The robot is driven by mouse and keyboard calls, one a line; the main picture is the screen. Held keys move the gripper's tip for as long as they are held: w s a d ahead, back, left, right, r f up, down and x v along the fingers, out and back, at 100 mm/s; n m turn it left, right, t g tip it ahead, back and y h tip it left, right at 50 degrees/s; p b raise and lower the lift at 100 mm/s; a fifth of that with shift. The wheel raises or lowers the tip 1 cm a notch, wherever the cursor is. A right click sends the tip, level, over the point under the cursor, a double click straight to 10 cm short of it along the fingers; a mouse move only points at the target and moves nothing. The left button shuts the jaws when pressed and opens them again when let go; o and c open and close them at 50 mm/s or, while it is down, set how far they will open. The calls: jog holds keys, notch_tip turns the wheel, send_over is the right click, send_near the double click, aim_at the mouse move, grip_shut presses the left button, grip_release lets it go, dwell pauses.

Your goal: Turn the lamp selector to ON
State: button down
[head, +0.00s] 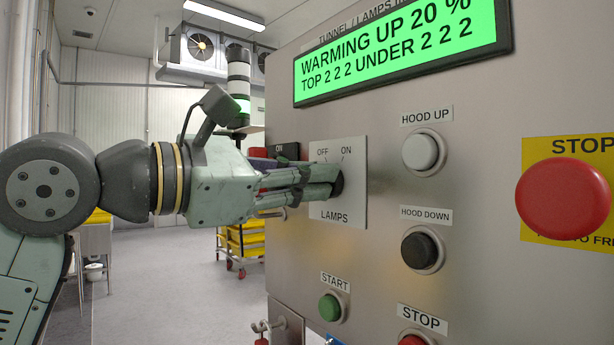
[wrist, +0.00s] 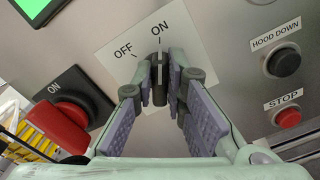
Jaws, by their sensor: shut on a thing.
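The lamp selector is a black knob (wrist: 160,84) on a pale plate (head: 352,205) marked OFF, ON and LAMPS. My gripper (wrist: 160,80) is shut on the knob, one finger on each side. In the wrist view the knob's upper end points at the ON mark, not the OFF mark. In the head view my gripper (head: 335,182) reaches the plate from the left and hides most of the knob. The green display (head: 400,45) above reads WARMING UP 20 %, TOP 2 2 2 UNDER 2 2 2.
HOOD UP (head: 420,150) and HOOD DOWN (head: 419,250) buttons are right of the plate. A green START button (head: 330,307) and a red STOP button (head: 411,340) are below. A large red stop button (head: 562,197) is far right. A red rotary switch (wrist: 60,125) is left in the wrist view.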

jog(key=c, duration=1.6)
grip_release()
jog(key=v, duration=1.2)
